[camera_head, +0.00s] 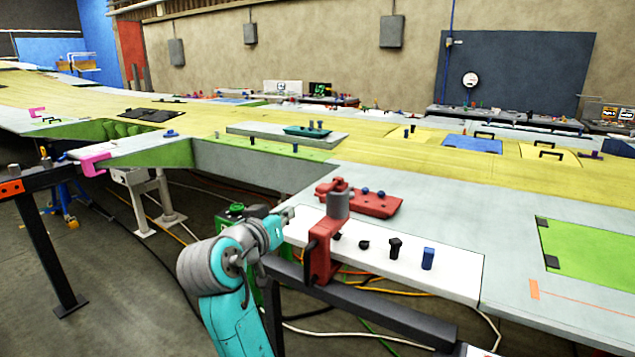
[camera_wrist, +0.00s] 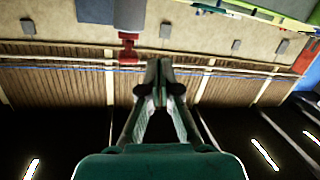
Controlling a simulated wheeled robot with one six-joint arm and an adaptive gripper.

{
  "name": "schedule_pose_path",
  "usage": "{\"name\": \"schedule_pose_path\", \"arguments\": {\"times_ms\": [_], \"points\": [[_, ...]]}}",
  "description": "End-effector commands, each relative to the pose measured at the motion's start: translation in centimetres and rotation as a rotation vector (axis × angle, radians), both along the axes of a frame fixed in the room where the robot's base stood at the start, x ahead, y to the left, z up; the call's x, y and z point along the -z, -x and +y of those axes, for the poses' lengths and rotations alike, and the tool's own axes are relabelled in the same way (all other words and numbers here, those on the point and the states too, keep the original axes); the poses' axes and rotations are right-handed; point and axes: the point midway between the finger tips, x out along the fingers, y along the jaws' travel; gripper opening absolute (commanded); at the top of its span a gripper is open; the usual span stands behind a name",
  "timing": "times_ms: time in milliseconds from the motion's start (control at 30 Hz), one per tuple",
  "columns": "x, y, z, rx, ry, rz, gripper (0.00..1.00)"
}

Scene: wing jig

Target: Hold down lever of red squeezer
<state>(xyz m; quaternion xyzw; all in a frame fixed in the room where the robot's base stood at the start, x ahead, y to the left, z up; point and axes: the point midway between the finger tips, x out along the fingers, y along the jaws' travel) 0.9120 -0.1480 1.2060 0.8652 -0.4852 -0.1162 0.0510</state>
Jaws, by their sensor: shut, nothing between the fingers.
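The red squeezer (camera_head: 322,250) stands upright at the near edge of the wing panel in the head view. A grey cylinder (camera_head: 338,206) sits at its upper part, with a red top piece (camera_head: 335,185) above it. I cannot tell for sure which part is the lever. My gripper (camera_head: 287,215) is just left of the squeezer, at about the cylinder's height, and looks apart from it. In the wrist view, which looks upside down, my gripper (camera_wrist: 159,85) is shut and empty. The red top piece (camera_wrist: 128,48) and grey cylinder (camera_wrist: 130,14) appear beyond the fingertips, slightly left.
A red plate with blue knobs (camera_head: 372,203) lies just behind the squeezer. Black and blue pegs (camera_head: 428,258) stand on the white panel (camera_head: 455,277) to its right. A dark beam (camera_head: 375,312) runs below the edge. Open space lies above the wing.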

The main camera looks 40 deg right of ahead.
Motion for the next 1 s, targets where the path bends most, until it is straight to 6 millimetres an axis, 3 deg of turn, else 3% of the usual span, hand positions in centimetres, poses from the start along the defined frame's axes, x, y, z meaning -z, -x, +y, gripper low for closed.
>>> {"name": "schedule_pose_path", "arguments": {"times_ms": [33,200,400,600,1000], "points": [[-1.8,0.1,-0.1,0.026,-0.017,-0.022,0.00],[-6.3,1.0,-0.5,0.118,-0.081,-0.076,0.00],[-9.9,2.1,-0.6,0.193,-0.143,-0.122,0.00],[-11.3,2.7,-0.6,0.223,-0.169,-0.141,0.00],[-11.3,2.7,-0.8,0.226,-0.171,-0.142,0.00]]}}
